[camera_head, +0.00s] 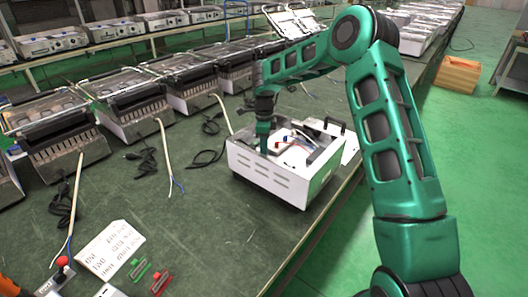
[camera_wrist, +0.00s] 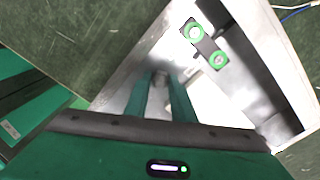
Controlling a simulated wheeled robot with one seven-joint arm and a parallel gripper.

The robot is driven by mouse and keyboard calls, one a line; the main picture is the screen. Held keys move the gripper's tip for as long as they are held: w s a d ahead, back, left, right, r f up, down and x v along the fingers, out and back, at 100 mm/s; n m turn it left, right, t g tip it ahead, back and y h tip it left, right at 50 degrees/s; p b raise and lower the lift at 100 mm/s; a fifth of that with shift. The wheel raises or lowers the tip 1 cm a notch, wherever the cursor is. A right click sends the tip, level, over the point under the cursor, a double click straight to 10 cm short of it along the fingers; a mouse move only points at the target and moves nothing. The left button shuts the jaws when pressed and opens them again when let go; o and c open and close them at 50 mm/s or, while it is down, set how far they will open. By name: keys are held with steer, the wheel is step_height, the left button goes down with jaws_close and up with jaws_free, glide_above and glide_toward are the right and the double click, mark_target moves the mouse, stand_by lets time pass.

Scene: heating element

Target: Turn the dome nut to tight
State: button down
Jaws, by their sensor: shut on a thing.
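An open white box (camera_head: 275,180) with slotted vents stands on the green workbench. My gripper (camera_head: 264,148) reaches straight down into its left side. In the wrist view my gripper (camera_wrist: 160,82) has its two green fingers closed around a small greyish round piece, which appears to be the dome nut (camera_wrist: 160,77). The fingers hide much of it, and its thread and seat cannot be seen. In the head view the nut is hidden by my gripper and the box wall.
In the wrist view a dark bracket with two green-ringed fasteners (camera_wrist: 206,46) lies near the fingers. The box's metal wall (camera_wrist: 274,45) rises at right. Red and blue wire ends (camera_head: 287,137) lie in the box. A paper sheet (camera_head: 109,250) and small connectors lie at front left.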

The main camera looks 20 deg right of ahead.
steer(key=shift+w+a+r+m, duration=0.1)
steer(key=shift+w+m, duration=0.1)
steer(key=shift+m, duration=0.35)
steer(key=shift+w+r+m, duration=0.1)
steer(key=shift+w+m, duration=0.05)
steer(key=shift+m, duration=0.4)
steer(key=c, duration=1.7)
jaws_free()
steer(key=shift+c, duration=0.2)
steer(key=shift+o, duration=1.1)
steer(key=shift+f, duration=0.1)
steer(key=shift+s, duration=0.1)
step_height(320, 180, up, 11)
steer(key=shift+f, duration=0.15)
